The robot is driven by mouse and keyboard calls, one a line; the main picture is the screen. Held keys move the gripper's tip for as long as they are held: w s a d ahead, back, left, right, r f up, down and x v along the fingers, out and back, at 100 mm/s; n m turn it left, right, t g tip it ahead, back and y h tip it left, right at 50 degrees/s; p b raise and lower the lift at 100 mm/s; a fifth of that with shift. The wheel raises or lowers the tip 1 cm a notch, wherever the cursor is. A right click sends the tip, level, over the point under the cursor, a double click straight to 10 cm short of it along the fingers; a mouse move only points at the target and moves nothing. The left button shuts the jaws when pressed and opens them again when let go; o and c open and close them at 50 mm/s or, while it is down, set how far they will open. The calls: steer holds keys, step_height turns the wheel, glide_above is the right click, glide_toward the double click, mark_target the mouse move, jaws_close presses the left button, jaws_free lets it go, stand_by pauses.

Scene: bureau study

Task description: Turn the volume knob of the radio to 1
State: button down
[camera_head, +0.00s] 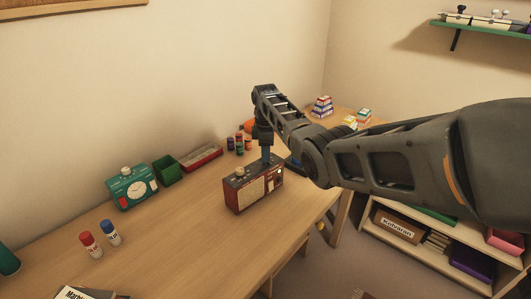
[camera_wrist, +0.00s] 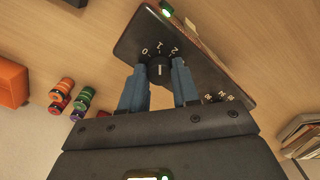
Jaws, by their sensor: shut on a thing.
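The red-brown radio (camera_head: 240,199) stands on the wooden desk, and my gripper (camera_head: 266,160) reaches down onto its top from above. In the wrist view, the radio's dark top (camera_wrist: 195,40) carries a black knob (camera_wrist: 160,66) with the marks 0, 1 and 2 around it. My gripper's blue fingers (camera_wrist: 160,85) are shut on this knob, one on each side. A white line on the knob points roughly toward the 1. A second set of marks (camera_wrist: 222,97) is partly hidden beside the right finger. A small green light (camera_wrist: 166,8) glows at the top's far corner.
Several small coloured jars (camera_head: 239,143) stand behind the radio.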

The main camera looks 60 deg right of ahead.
stand_by(0.4)
steer(key=c, duration=0.8)
jaws_free()
steer(key=shift+r+b, duration=0.5)
steer(key=shift+r, duration=3.45)
